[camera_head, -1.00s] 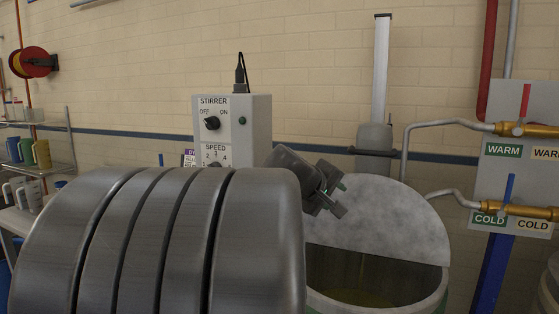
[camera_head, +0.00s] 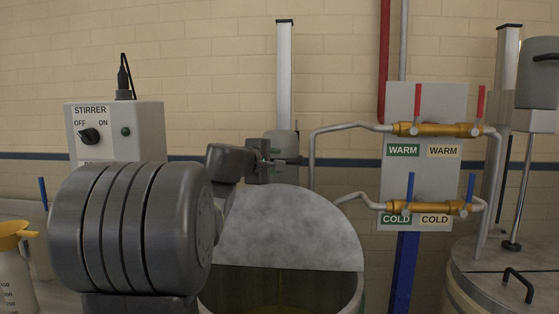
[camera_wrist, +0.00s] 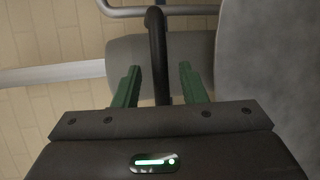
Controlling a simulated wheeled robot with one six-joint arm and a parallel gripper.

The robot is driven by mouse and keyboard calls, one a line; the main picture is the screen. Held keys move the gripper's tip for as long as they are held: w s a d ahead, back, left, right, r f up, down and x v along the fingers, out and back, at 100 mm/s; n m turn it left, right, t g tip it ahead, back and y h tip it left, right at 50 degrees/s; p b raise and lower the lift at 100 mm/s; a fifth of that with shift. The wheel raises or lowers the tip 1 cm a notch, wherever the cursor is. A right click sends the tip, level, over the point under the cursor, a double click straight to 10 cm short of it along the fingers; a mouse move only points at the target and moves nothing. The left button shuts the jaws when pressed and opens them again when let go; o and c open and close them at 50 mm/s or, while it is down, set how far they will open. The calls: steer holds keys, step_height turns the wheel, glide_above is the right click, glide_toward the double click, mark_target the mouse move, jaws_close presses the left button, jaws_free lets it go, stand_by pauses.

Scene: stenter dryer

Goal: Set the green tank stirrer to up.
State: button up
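The green tank (camera_head: 358,291) stands in the middle of the head view, its rim partly hidden by my arm. Its stirrer carriage (camera_head: 283,138), a grey block, sits low on a pale upright post (camera_head: 284,70) behind the tank. In the wrist view a black handle bar (camera_wrist: 156,35) runs in front of the grey block (camera_wrist: 124,52). My gripper (camera_wrist: 160,68) is open, with one green finger on each side of the bar and visible gaps. In the head view my gripper (camera_head: 280,160) is in front of the carriage, hiding its lower part.
A grey lid (camera_head: 285,228) rises behind the green tank's opening, close below my gripper. The stirrer control box (camera_head: 145,140) is at left. Warm and cold valves (camera_head: 430,129) are on a panel to the right. Another tank (camera_head: 500,270) with a raised stirrer (camera_head: 537,80) stands far right.

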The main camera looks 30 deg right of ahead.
steer(key=shift+p+x, duration=0.3)
steer(key=shift+x, duration=1.75)
jaws_close()
